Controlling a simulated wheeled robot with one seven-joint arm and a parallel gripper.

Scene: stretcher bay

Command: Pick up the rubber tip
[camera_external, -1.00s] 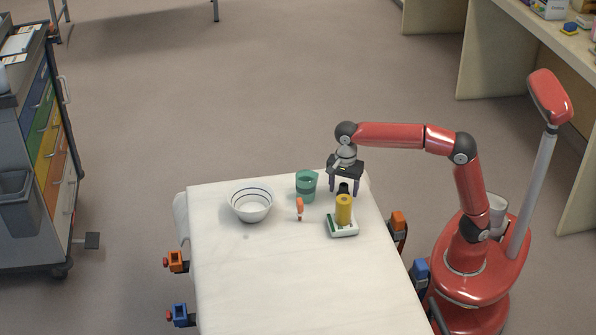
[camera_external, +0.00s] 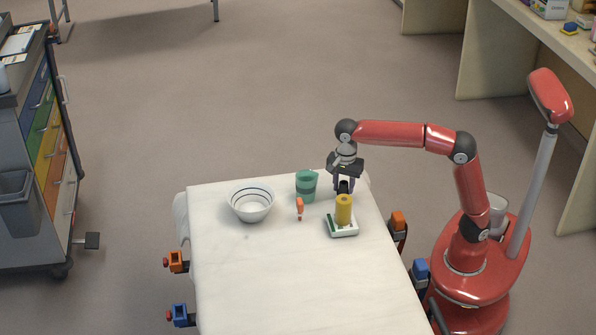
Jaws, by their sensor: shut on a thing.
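The rubber tip (camera_external: 343,189) looks like a small black piece just behind the yellow cylinder, over the far right part of the white stretcher top (camera_external: 285,285). My gripper (camera_external: 344,186) points down over it, its two fingers shut on its sides. The lower part of the tip is hidden behind the yellow cylinder, so I cannot tell whether it touches the stretcher.
The yellow cylinder (camera_external: 343,210) stands on a white and green tray (camera_external: 345,231) close in front of my gripper. A green cup (camera_external: 306,186), an orange item (camera_external: 299,208) and a white bowl (camera_external: 251,205) are to the left. The stretcher's near part is clear.

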